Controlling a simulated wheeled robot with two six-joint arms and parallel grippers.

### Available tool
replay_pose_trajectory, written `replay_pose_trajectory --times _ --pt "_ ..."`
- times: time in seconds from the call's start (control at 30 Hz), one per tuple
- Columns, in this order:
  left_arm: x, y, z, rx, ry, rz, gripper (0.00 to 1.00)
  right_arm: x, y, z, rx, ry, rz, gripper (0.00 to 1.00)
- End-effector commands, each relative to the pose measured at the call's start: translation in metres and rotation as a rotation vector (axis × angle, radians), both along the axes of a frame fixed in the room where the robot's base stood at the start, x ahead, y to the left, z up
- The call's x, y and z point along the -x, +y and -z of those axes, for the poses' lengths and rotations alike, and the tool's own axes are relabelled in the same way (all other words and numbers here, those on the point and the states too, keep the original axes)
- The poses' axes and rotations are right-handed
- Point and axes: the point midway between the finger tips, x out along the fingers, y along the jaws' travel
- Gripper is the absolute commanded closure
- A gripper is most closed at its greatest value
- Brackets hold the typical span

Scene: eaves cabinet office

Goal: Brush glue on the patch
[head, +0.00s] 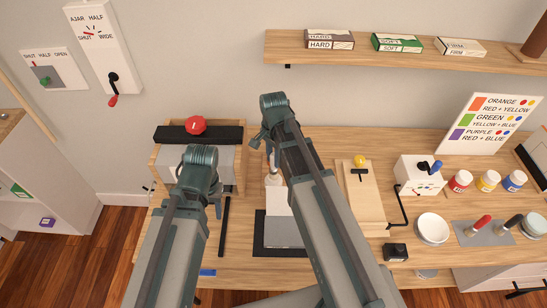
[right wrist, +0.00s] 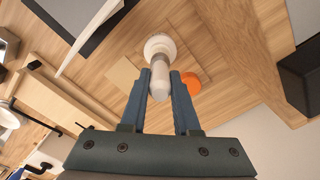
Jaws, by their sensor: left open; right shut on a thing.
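My right gripper (right wrist: 160,88) is shut on the pale, round-ended handle of a glue brush (right wrist: 162,85). The brush stands over a white glue pot (right wrist: 158,43), and its lower end is hidden there, so I cannot tell if it is inside. The pot also shows in the head view (head: 273,179). An orange disc (right wrist: 194,83) lies right of the brush and a tan square (right wrist: 122,73) lies left of it. Either could be the patch; I cannot tell which. My left gripper (head: 217,205) is open, mostly hidden by its arm, above the left of the bench.
A wooden frame with a red knob (head: 196,125) stands at the back left. A black mat (head: 265,238) with pale sheets lies in front of the pot. A wooden board (head: 361,200), a white crank box (head: 418,173) and paint jars (head: 460,181) stand to the right.

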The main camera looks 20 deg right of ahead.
Motion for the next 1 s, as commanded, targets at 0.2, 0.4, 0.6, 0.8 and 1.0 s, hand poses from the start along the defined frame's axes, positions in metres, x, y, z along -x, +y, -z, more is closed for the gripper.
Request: replay_pose_trajectory --times 0.2,0.4,0.6,0.8,1.0 --pt "0.0 0.0 -0.02 0.0 0.0 0.001 0.5 0.0 0.0 -0.02 0.0 -0.001 0.0 1.0" --pt "0.0 0.0 -0.036 0.0 0.0 0.001 0.5 -0.001 0.0 -0.036 0.0 -0.001 0.0 1.0" --pt "0.0 0.0 -0.051 0.0 0.0 0.002 0.5 -0.001 0.0 -0.051 0.0 -0.001 0.0 1.0" --pt "0.0 0.0 -0.066 0.0 0.0 0.002 0.5 -0.001 0.0 -0.066 0.0 -0.001 0.0 1.0" --pt "0.0 0.0 -0.068 0.0 0.0 0.002 0.5 -0.001 0.0 -0.068 0.0 -0.001 0.0 1.0"
